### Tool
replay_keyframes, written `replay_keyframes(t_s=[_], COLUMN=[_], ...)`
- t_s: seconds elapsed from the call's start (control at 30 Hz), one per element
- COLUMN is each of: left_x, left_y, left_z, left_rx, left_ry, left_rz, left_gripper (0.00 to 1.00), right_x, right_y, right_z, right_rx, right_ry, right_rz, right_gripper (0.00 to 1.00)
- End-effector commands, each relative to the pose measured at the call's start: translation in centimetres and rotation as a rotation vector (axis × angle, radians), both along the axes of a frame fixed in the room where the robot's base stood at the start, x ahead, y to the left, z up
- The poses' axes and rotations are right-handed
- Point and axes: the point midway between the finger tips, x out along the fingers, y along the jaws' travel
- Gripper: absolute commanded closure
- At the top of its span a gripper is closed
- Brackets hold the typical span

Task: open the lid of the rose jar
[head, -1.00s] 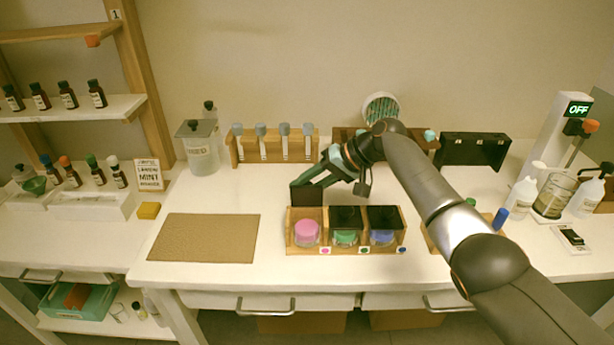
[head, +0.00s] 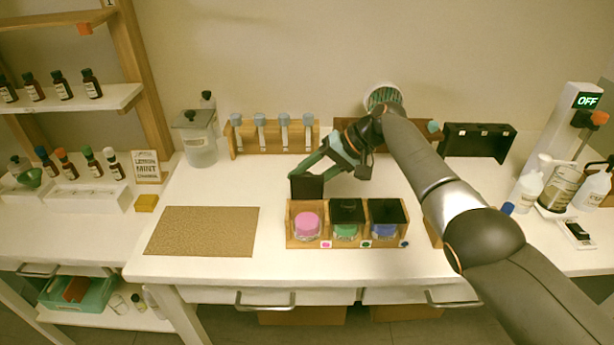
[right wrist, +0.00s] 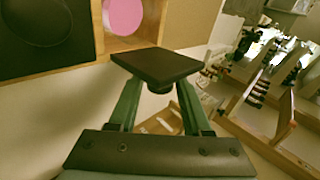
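The pink rose jar (head: 307,226) sits in the left compartment of a small wooden box (head: 329,243). Its square black lid (head: 306,187) stands raised at the back edge of that compartment, leaving the top uncovered. In the right wrist view the pink jar (right wrist: 124,15) shows in its compartment, with the raised lid (right wrist: 155,64) and its round knob (right wrist: 159,87). My right gripper (head: 308,172) is behind the lid, its fingers spread apart. The knob lies between them with visible gaps; the fingertips are partly hidden by the lid. My left gripper is out of view.
Black lids cover the green jar (head: 345,233) and blue jar (head: 384,231) compartments alongside. A brown mat (head: 203,232) lies left of the box. A rack of tubes (head: 271,138) stands behind. The counter between mat and box is clear.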

Motion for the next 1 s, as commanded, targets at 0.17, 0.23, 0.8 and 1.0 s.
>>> replay_keyframes(t_s=[0.17,0.23,0.8,1.0], left_x=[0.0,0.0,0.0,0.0], left_y=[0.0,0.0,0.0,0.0], left_z=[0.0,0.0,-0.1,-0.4], left_rx=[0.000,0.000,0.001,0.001], left_ry=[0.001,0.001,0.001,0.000], left_rz=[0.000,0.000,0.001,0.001], left_gripper=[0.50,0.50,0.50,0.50], right_x=[0.0,0.0,-0.3,-0.6], right_y=[0.0,0.0,-4.6,-7.3], right_z=[0.0,0.0,4.4,7.2], right_rx=[0.000,0.000,0.000,0.000], right_ry=[-0.001,-0.001,-0.006,-0.004], right_rz=[0.001,0.001,-0.001,-0.001], right_gripper=[0.35,0.35,0.35,0.35])
